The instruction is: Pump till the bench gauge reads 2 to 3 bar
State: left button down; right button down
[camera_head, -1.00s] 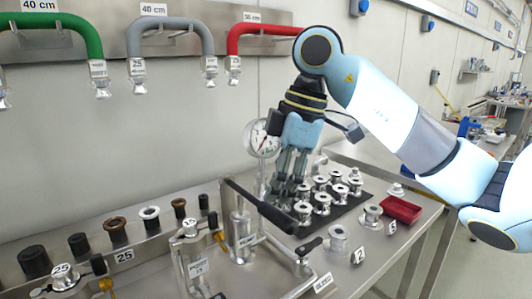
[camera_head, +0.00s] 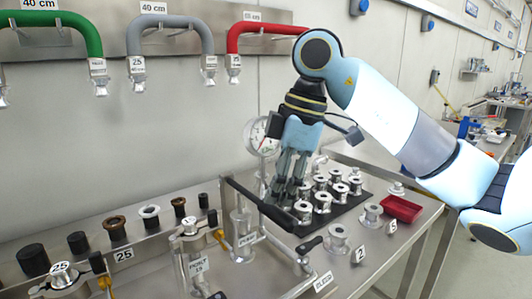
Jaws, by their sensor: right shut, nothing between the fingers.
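The round white bench gauge (camera_head: 257,134) stands on a stem at the back of the bench. My right gripper partly covers its dial, and I cannot read its value. The hand pump (camera_head: 243,236) is a metal cylinder in front of the gauge. Its dark lever (camera_head: 262,205) slopes down to the right, ending in a thick black grip. My right gripper (camera_head: 282,197) points down, with its fingers shut and empty. Its fingertips are just above the lever's grip in the picture; I cannot tell whether they touch. My left gripper is not in view.
Several metal flanged fittings stand on a black mat (camera_head: 346,206) right of the lever. A red tray (camera_head: 401,209) lies farther right. A small black-handled valve (camera_head: 307,248) is near the lever's end. Green, grey and red hoses (camera_head: 262,33) hang on the wall.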

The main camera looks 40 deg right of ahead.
jog(key=shift+s+d+b+x, duration=0.2)
jog(key=shift+b+x, duration=0.6)
jog(key=shift+x, duration=0.35)
jog(key=shift+s+d+b+x, duration=0.1)
jog(key=shift+d+b+x, duration=0.15)
jog(key=shift+b+x, duration=0.75)
jog(key=shift+s+d+b+x, duration=0.2)
jog(key=shift+b+x, duration=0.35)
jog(key=shift+x, duration=0.8)
jog(key=p+v, duration=0.4)
jog(key=w+a+p+v, duration=0.1)
jog(key=p+v, duration=0.1)
jog(key=shift+r+p, duration=0.4)
jog(key=shift+f, duration=0.2)
notch_tip(320, 180, down, 7)
jog(key=b, duration=0.5)
jog(key=shift+s+r, duration=0.1)
jog(key=shift+r, duration=0.15)
jog(key=p+v, duration=0.4)
jog(key=w+a+p+v, duration=0.1)
jog(key=p+v, duration=0.1)
jog(key=shift+a+r+p, duration=0.15)
jog(key=shift+r+p, duration=0.25)
jog(key=shift+r, duration=0.1)
jog(key=shift+f, duration=0.1)
